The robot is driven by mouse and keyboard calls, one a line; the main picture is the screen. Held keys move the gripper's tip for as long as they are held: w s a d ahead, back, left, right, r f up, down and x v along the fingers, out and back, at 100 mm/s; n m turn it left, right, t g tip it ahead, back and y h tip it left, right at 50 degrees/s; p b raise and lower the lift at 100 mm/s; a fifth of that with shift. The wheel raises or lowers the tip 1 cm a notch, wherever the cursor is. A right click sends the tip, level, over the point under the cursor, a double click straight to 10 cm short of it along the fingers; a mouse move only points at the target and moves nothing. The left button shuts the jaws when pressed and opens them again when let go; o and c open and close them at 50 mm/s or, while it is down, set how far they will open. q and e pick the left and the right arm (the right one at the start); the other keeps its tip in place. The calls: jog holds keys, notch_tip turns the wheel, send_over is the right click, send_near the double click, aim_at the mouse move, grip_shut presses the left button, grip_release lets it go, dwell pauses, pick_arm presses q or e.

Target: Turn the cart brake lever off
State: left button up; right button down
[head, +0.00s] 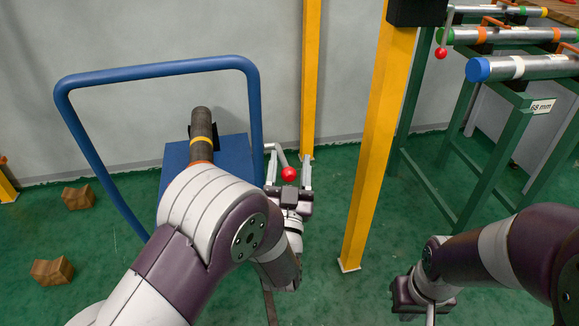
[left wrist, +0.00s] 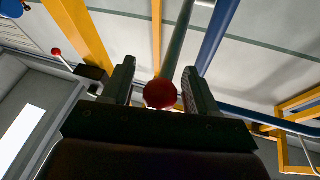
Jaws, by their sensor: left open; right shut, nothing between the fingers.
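The cart's brake lever is a grey rod (head: 277,150) with a red ball knob (head: 289,174) at its end, beside the right edge of the cart's blue deck (head: 232,149). My left gripper (head: 289,186) is open, with one finger on each side of the knob. In the left wrist view the red knob (left wrist: 160,94) sits between the two fingers (left wrist: 159,85), with a small gap seen on each side. The lever's pivot is not clearly seen. My right gripper (head: 428,305) is shut and empty, low at the right, far from the cart.
A blue push handle (head: 158,70) rises from the cart, which carries a dark pipe (head: 201,140) with a yellow band. Yellow posts (head: 376,140) stand right of the lever. A green rack (head: 500,150) holds pipes at right. Wooden blocks (head: 78,197) lie on the floor at left.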

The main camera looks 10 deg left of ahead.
pick_arm(q)
grip_shut()
jog(key=shift+r+p, duration=0.35)
jog(key=shift+p, duration=0.15)
jog(key=w+r+g+p, duration=0.1)
jog(key=g+p, duration=0.1)
jog(key=p, duration=0.3)
jog(key=w+r+n+g+p, duration=0.1)
jog(key=r+g+p, duration=0.1)
jog(key=p, duration=0.3)
jog(key=w+a+r+g+p, duration=0.1)
jog(key=r+p, duration=0.1)
jog(key=p, duration=0.3)
jog(key=shift+r+n+g+p, duration=0.25)
jog(key=shift+n+g+p, duration=0.05)
jog(key=shift+n+g, duration=0.1)
jog(key=shift+w+a+g+p, duration=0.1)
jog(key=shift+w+g+p, duration=0.3)
jog(key=shift+p, duration=0.45)
jog(key=shift+s, duration=0.1)
grip_release()
